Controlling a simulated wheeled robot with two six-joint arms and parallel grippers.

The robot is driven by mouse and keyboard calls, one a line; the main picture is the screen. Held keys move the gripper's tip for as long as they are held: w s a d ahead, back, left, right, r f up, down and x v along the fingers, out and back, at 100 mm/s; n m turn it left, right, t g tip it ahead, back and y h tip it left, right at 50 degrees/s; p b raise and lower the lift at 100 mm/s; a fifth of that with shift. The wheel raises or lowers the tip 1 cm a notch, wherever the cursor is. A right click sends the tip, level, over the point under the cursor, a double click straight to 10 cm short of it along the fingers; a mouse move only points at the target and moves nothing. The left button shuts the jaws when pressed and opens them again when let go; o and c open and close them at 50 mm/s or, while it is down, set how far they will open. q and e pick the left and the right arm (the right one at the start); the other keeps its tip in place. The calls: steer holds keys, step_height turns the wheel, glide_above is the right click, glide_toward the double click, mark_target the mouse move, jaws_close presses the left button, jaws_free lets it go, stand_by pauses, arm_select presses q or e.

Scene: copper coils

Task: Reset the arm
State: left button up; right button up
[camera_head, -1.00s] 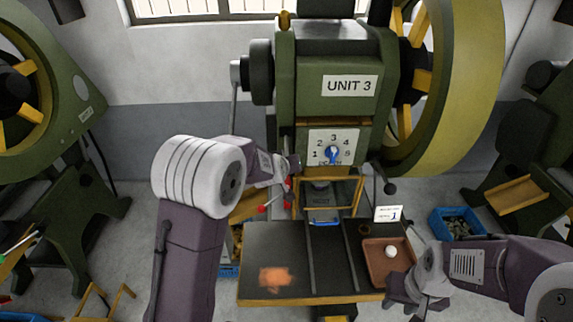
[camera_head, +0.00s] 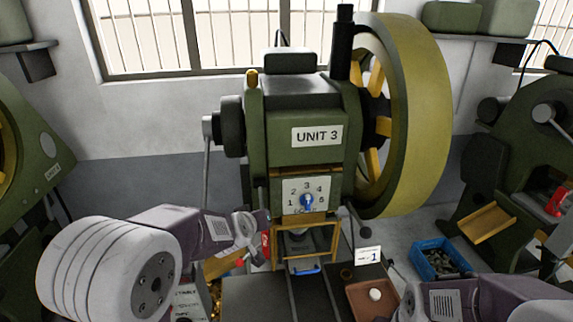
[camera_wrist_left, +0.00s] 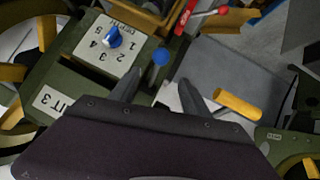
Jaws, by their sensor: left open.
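My left arm comes in from the lower left of the head view, and its gripper (camera_head: 264,232) is beside the front of the green press (camera_head: 305,155) marked UNIT 3. The press's dial panel with a blue knob (camera_wrist_left: 113,37) lies beyond the fingers there.
A brown tray (camera_head: 358,300) with a white ball (camera_head: 376,294) and a small white card (camera_head: 367,256) are on the press table. A blue crate (camera_head: 428,251) of dark parts stands to the right.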

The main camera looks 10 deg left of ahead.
arm_select(q)
steer(key=s+f+m+g, duration=0.1)
steer(key=s+f+g, duration=0.2)
steer(key=s, duration=0.5)
steer(key=s+f+m+g, duration=0.1)
steer(key=s+f+g, duration=0.2)
steer(key=s+f, duration=0.3)
steer(key=s+f+m+g+b, duration=0.1)
steer(key=s+f, duration=0.4)
steer(key=s, duration=0.5)
steer(key=a+m+g, duration=0.1)
steer(key=g, duration=0.1)
steer(key=shift+s+f+g+h, duration=0.25)
steer(key=shift+s+g+h, duration=0.05)
steer(key=shift+s+h, duration=0.1)
